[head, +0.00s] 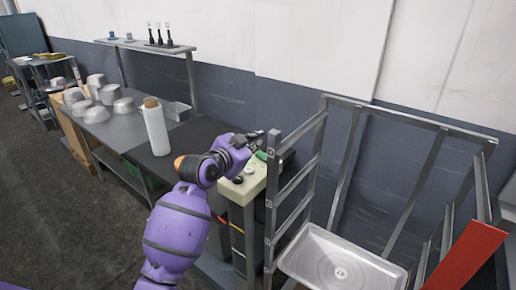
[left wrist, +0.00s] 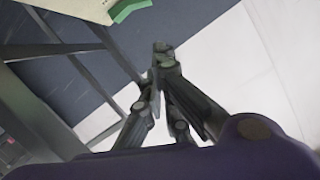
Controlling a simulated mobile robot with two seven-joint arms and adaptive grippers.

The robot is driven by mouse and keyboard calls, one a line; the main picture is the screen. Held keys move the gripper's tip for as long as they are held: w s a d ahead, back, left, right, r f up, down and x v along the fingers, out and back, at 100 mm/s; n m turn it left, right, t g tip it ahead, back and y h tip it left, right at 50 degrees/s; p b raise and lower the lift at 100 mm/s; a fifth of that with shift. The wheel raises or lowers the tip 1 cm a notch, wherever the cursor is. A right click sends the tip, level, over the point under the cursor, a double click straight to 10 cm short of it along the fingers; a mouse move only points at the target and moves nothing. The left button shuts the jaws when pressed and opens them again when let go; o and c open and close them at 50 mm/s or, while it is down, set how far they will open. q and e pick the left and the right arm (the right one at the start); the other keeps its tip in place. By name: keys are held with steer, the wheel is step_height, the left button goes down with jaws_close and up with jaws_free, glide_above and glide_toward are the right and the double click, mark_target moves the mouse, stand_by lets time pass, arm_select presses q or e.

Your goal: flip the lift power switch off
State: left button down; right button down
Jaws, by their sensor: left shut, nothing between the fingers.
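A cream control box (head: 247,184) stands on a post beside the metal rack. A green part (head: 262,155) shows at its far end, and round dark and pale controls (head: 238,179) sit nearer. Which one is the lift power switch, and its position, I cannot tell. My left gripper (head: 262,136) is shut and empty, at the far end of the box, close to the green part. In the left wrist view its fingertips (left wrist: 162,50) are together, with the green part (left wrist: 130,8) and the cream box (left wrist: 75,8) at the top edge, apart from them. My right gripper is out of view.
The metal rack (head: 325,118) stands right of the box, with a grey tray (head: 340,270) low in it. A red panel (head: 466,254) is at far right. Left is a table with metal pans (head: 97,114) and a white bottle (head: 156,130). The wall is behind.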

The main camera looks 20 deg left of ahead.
mark_target(264, 157)
arm_select(q)
steer(key=w+f, duration=0.4)
steer(key=w, duration=0.1)
steer(key=shift+w, duration=0.1)
steer(key=shift+a+f, duration=0.25)
steer(key=shift+f, duration=0.15)
